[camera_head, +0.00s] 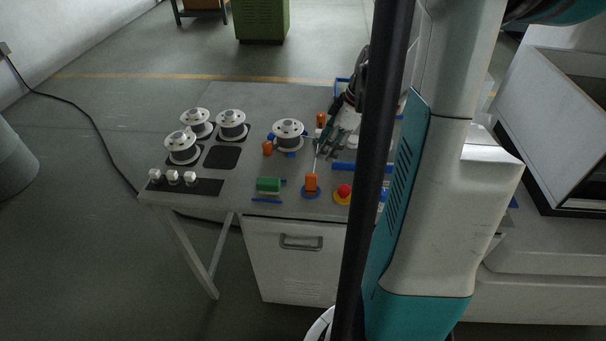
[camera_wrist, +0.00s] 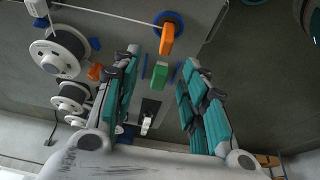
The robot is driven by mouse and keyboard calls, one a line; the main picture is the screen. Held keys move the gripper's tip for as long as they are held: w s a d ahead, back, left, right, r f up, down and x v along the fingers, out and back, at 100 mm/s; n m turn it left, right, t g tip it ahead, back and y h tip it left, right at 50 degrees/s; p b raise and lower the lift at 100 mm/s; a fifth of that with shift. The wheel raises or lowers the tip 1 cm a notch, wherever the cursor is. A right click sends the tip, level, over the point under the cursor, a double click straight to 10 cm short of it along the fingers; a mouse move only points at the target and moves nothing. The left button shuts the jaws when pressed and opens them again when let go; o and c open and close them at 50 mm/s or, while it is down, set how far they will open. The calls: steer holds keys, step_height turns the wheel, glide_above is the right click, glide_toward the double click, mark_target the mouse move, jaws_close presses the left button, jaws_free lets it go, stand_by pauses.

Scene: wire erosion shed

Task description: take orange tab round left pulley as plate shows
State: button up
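An orange tab (camera_head: 310,182) stands on a blue disc (camera_head: 311,193) near the table's front edge; the tab also shows in the wrist view (camera_wrist: 167,40). A thin white line runs from beside it toward the back of the table. A white-flanged spool (camera_head: 288,128) sits on a blue base; it also shows in the wrist view (camera_wrist: 56,54). I cannot tell which part is the left pulley, and no plate drawing is readable. My gripper (camera_wrist: 163,58) is open, its teal-padded fingers apart with nothing visibly held.
A green block (camera_head: 269,185) lies left of the tab, and a red button on yellow (camera_head: 344,191) stands right of it. Other orange pieces (camera_head: 267,148) stand near the spool. Several white spools (camera_head: 231,122) and small white blocks (camera_head: 173,177) occupy the left. My arm hides the right.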

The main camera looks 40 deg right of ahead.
mark_target(314, 175)
steer(key=shift+s+a+b+x, duration=0.15)
steer(key=shift+b+x, duration=0.5)
steer(key=shift+x, duration=1.65)
steer(key=shift+s+b+x, duration=0.25)
steer(key=shift+b+x, duration=0.4)
steer(key=shift+x, duration=1.7)
steer(key=shift+s+a+b+x, duration=0.15)
steer(key=shift+b+x, duration=0.5)
steer(key=shift+x, duration=1.65)
steer(key=shift+f, duration=0.1)
jaws_close()
